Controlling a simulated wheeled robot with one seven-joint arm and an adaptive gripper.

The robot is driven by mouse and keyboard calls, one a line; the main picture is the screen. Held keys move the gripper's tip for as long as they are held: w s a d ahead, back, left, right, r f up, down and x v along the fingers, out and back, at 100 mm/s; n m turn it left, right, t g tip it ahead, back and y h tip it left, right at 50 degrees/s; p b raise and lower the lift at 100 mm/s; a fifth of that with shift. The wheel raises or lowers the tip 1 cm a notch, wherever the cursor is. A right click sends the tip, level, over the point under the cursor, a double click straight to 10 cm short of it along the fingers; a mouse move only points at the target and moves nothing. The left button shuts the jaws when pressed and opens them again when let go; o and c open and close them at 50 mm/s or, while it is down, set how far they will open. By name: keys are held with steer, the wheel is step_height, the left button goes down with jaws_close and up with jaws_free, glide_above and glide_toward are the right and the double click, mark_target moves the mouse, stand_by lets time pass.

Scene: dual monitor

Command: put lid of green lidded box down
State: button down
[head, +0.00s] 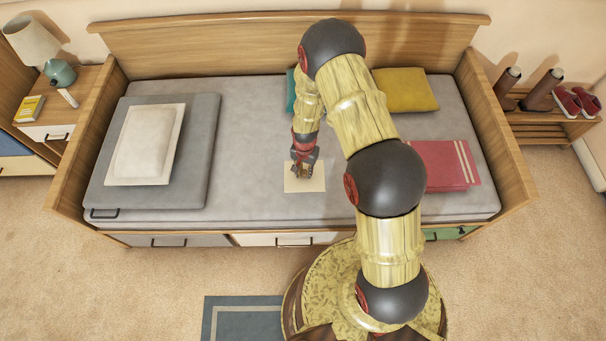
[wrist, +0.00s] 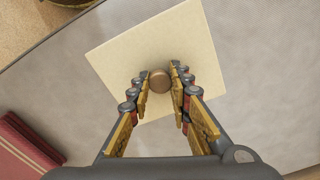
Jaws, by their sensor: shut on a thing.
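The lid is a flat, cream square panel (head: 290,185) with a round brown knob, over the grey mattress near the front edge of the bed. In the wrist view the lid (wrist: 122,58) fills the upper middle, turned at an angle, with the knob (wrist: 160,84) between my fingertips. My gripper (head: 303,170) points down at the lid and is shut on its knob; it also shows in the wrist view (wrist: 159,76). I cannot tell whether the lid touches the mattress or hangs just above it. No green box body is clearly recognisable; a green front (head: 444,234) shows low at the bed's right.
A folded red cloth (head: 442,163) lies to the right, and a yellow pillow (head: 405,90) behind. A grey folded pad (head: 197,150) with a white pillow (head: 145,145) lies left. The mattress (head: 250,150) is bare between the pad and lid.

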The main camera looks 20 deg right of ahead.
steer(key=w+f, duration=0.1)
steer(key=w+f+b, duration=0.1)
steer(key=f, duration=0.1)
steer(key=w+f, duration=0.1)
steer(key=shift+w+d+f, duration=0.2)
steer(key=shift+d+f, duration=0.15)
steer(key=shift+d, duration=0.05)
steer(key=shift+w+f+b, duration=0.15)
steer(key=shift+f+b, duration=0.45)
steer(key=shift+f, duration=0.35)
steer(key=shift+w+f+b, duration=0.15)
steer(key=shift+f+b, duration=0.4)
steer(key=shift+f, duration=0.4)
steer(key=shift+f, duration=0.1)
steer(key=c, duration=1.7)
jaws_free()
steer(key=shift+o, duration=0.3)
